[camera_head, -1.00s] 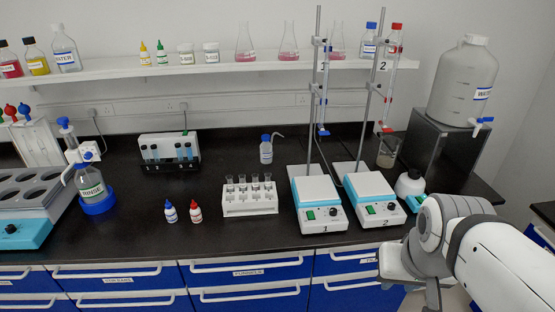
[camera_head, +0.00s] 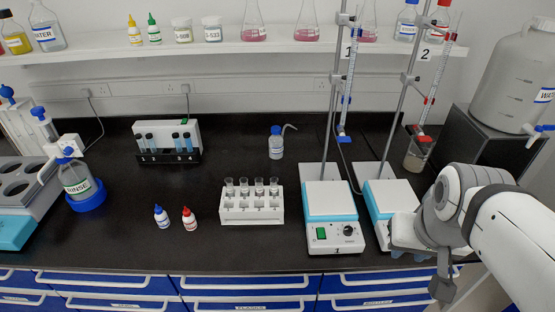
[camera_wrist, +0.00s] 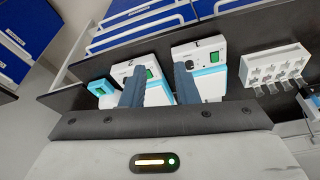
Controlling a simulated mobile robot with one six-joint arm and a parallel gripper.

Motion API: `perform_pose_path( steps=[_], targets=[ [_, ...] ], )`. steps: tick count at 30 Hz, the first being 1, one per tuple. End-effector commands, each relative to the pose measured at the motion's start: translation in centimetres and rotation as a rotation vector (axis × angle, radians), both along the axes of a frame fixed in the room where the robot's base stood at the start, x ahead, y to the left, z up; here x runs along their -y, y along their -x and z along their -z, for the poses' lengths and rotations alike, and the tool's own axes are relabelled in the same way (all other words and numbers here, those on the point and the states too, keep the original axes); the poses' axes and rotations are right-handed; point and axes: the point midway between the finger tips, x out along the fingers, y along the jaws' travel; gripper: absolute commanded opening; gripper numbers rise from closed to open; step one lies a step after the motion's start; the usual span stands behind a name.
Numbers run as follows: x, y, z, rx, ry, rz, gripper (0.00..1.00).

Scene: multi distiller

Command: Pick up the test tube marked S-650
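Several clear test tubes (camera_head: 244,188) stand in a white rack (camera_head: 252,215) at the middle of the black bench. Several more tubes with blue contents (camera_head: 182,142) stand in a black-and-white holder (camera_head: 152,157) farther back to the left. No S-650 mark can be read on any tube. My gripper (camera_head: 442,288) is at the bench's front edge, at lower right in the head view, well right of the white rack. In the wrist view my gripper (camera_wrist: 160,82) has its two dark fingers apart with nothing between them. The white rack (camera_wrist: 276,70) shows there at the right.
Hotplate 1 (camera_head: 333,233) and a second hotplate (camera_head: 380,195), with burette stands, stand between my gripper and the white rack. Two small dropper bottles (camera_head: 190,218) are left of the rack. A wash bottle (camera_head: 276,147) stands behind it. Bench (camera_head: 130,240) at front left is clear.

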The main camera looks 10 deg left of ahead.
Motion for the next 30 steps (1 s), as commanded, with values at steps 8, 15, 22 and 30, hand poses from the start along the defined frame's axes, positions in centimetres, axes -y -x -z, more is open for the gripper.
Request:
perform_pose_path(
  steps=[8,15,22,30],
  targets=[
    [-3.8,-7.8,-0.2,0.016,0.003,-0.121,0.27],
    [-13.9,-18.1,2.1,0.051,-0.001,-0.277,0.27],
    [-25.9,-24.0,7.0,0.083,-0.014,-0.414,0.27],
    [-33.7,-25.8,10.9,0.103,-0.028,-0.493,0.27]
  ],
)
